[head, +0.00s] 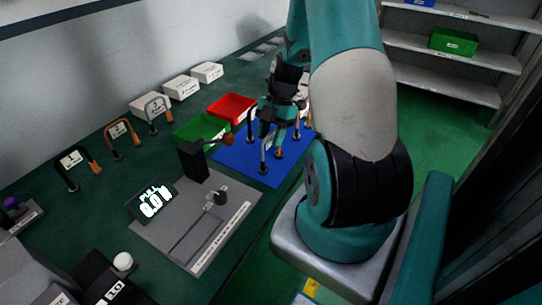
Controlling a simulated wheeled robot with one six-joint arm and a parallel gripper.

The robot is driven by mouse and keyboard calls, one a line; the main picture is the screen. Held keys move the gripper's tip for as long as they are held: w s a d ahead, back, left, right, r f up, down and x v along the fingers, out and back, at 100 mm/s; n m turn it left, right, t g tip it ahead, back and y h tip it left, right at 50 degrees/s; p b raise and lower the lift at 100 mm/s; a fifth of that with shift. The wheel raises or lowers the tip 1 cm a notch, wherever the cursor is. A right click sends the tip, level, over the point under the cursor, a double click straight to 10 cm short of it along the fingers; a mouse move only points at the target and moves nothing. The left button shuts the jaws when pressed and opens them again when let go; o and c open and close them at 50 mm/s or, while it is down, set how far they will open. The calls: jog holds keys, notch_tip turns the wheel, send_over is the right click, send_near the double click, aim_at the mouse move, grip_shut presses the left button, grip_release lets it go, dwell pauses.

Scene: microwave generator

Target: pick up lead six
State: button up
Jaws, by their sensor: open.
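Several small upright leads stand on the blue mat (238,158). One grey lead (264,157) is at the front, and another grey one (249,127) is behind it to the left. An orange-tipped lead (308,117) stands at the right. No number can be read on these, so I cannot tell which is lead six. My gripper (271,124) is open, pointing down over the mat close to the leads. It hides part of them, and I cannot tell whether it touches any.
Arched leads stand by numbered labels at the left, one orange (122,139). A green tray (196,127) and a red tray (232,107) sit behind the mat. A tension testing fixture (193,160) with a display (152,199) stands left of the mat. White boxes (181,89) line the wall.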

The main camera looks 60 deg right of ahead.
jog(key=shift+x, duration=0.8)
grip_shut()
jog(key=shift+r, duration=0.1)
